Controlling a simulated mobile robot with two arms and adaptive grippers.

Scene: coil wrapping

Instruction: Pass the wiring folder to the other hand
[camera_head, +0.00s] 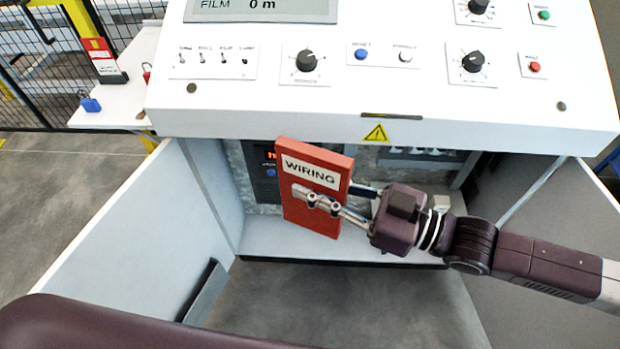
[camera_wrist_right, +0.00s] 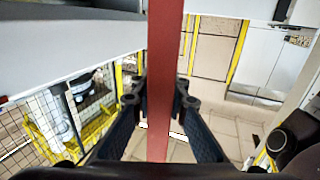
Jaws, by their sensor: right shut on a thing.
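The wiring folder (camera_head: 318,208) is a flat red-orange binder with a white WIRING label. It is upright and slightly tilted, in front of the open cabinet. My right gripper (camera_head: 328,200) comes in from the right and is shut on it, with a finger across its front face below the label. In the right wrist view the folder (camera_wrist_right: 165,75) shows edge-on as a red strip between the two fingers of the right gripper (camera_wrist_right: 160,101). A dark part of my left arm crosses the bottom left of the head view; the left gripper is not seen.
A white control panel (camera_head: 400,95) with knobs and switches overhangs the cabinet. The cabinet's left door (camera_head: 125,225) and right door (camera_head: 570,230) stand open. Bare floor lies below the cabinet.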

